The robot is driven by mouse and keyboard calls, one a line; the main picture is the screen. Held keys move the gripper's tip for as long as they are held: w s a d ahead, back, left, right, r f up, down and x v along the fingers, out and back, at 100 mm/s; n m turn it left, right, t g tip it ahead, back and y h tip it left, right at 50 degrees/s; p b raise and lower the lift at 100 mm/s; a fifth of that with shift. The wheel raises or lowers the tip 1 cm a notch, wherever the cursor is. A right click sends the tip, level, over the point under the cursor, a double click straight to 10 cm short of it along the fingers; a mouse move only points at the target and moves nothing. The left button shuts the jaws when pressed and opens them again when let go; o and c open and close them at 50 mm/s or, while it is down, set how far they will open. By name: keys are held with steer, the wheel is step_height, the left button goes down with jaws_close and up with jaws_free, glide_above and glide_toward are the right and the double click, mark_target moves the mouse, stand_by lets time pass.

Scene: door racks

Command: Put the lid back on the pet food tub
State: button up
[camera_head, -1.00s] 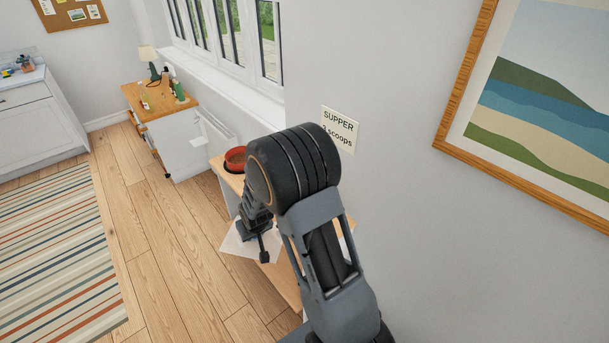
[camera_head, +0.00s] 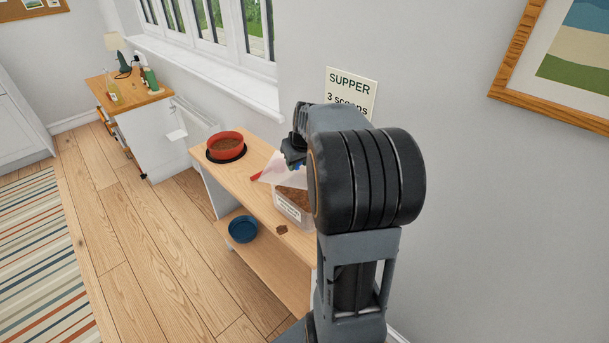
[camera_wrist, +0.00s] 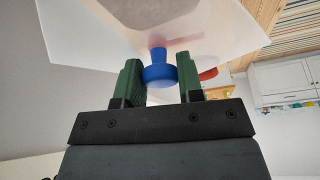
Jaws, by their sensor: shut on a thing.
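The pet food tub (camera_head: 288,214) is a clear box with a label and brown food inside. It stands on the wooden bench, partly hidden behind my arm. The lid (camera_head: 284,171) is a translucent white sheet, above the tub's far side and tilted; part of the tub's open top shows below it. My gripper (camera_head: 293,158) holds the lid by its blue knob (camera_wrist: 160,74), which sits between the green fingers in the wrist view. The lid (camera_wrist: 100,35) fills the top of that view. I cannot tell whether lid and tub touch.
A red bowl of food (camera_head: 226,146) stands on a black mat at the bench's far end. A red handle-like piece (camera_head: 256,177) shows beside the lid. A small brown patch (camera_head: 282,229) lies by the tub. A blue bowl (camera_head: 243,229) is on the lower shelf.

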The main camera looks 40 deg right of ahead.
steer(key=shift+s+d+r+b, duration=0.2)
steer(key=shift+s+d+b, duration=0.3)
steer(key=shift+s+d, duration=0.25)
step_height(320, 180, down, 6)
steer(key=b, duration=0.4)
steer(key=shift+s+b, duration=0.1)
steer(key=shift+b, duration=0.25)
stand_by(0.4)
steer(key=shift+f+b, duration=0.2)
steer(key=shift+b, duration=0.15)
stand_by(1.5)
stand_by(0.4)
steer(key=o, duration=1.5)
steer(key=shift+r, duration=0.1)
